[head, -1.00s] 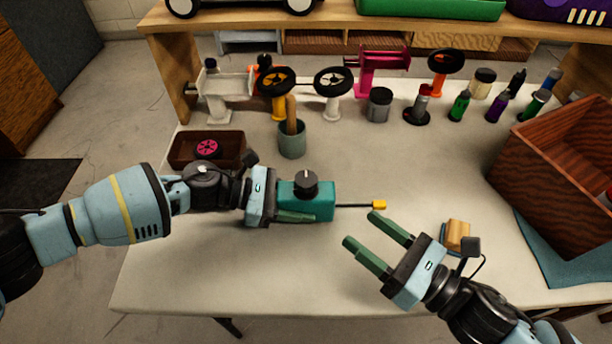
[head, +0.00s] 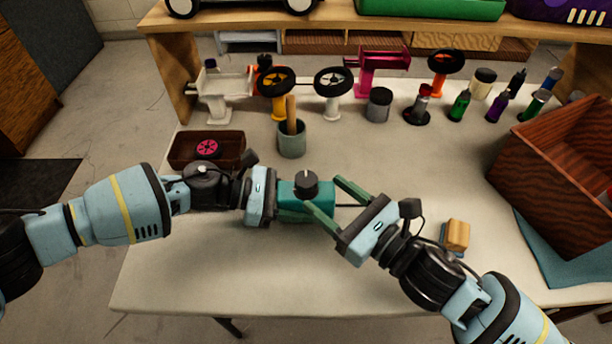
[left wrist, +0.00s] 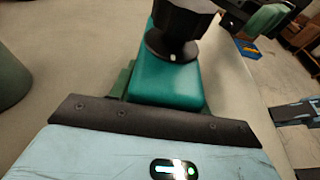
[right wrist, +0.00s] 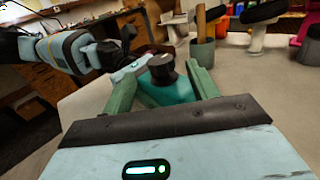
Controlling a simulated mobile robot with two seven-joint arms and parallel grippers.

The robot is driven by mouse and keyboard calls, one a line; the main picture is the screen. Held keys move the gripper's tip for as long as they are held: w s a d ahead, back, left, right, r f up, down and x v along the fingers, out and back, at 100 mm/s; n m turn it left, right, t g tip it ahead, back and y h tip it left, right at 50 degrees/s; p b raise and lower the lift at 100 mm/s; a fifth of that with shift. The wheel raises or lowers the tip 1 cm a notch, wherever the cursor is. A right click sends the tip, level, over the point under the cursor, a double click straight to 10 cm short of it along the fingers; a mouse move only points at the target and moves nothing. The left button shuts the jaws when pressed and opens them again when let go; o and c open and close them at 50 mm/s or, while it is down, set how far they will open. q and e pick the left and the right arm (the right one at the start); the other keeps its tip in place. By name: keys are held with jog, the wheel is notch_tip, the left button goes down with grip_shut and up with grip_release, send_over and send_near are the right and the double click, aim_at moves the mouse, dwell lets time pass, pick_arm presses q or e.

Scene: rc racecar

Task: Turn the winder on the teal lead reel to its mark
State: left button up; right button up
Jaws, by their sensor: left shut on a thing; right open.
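The teal lead reel (head: 292,205) is a small box held over the table, with a black winder knob (head: 305,184) on top. A pale line shows on the knob's top. My left gripper (head: 292,212) is shut on the reel from the left. My right gripper (head: 322,199) is open, with its green fingers pointing at the reel from the right, close to the knob. In the right wrist view the knob (right wrist: 162,70) appears between the fingers, beyond their tips. In the left wrist view a white mark shows at the base of the knob (left wrist: 180,30). The lead's yellow end is hidden behind my right gripper.
A brown tray (head: 236,152) with a pink wheel and a grey-green cup (head: 292,145) stand behind the reel. A sponge-like block (head: 457,235) and a wooden crate (head: 545,185) are at right. Stands and bottles line the back. The front table is clear.

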aim_at(305, 189)
jog(key=shift+x, duration=3.15)
jog(key=c, duration=1)
jog(key=shift+s, duration=0.1)
jog(key=shift+a+f+h, duration=0.1)
jog(key=shift+h, duration=0.2)
jog(key=shift+m+t+h, duration=0.4)
jog(key=shift+m+t, duration=0.2)
jog(key=m+t+h, duration=0.2)
jog(key=m+h, duration=0.1)
jog(key=h, duration=0.1)
jog(key=shift+t, duration=0.3)
jog(key=shift+m+t+h, duration=0.35)
jog(key=shift+m+h, duration=0.95)
jog(key=shift+h, duration=0.7)
jog(key=shift+m+t+h, duration=0.35)
jog(key=shift+m+h, duration=0.95)
jog(key=shift+h, duration=0.7)
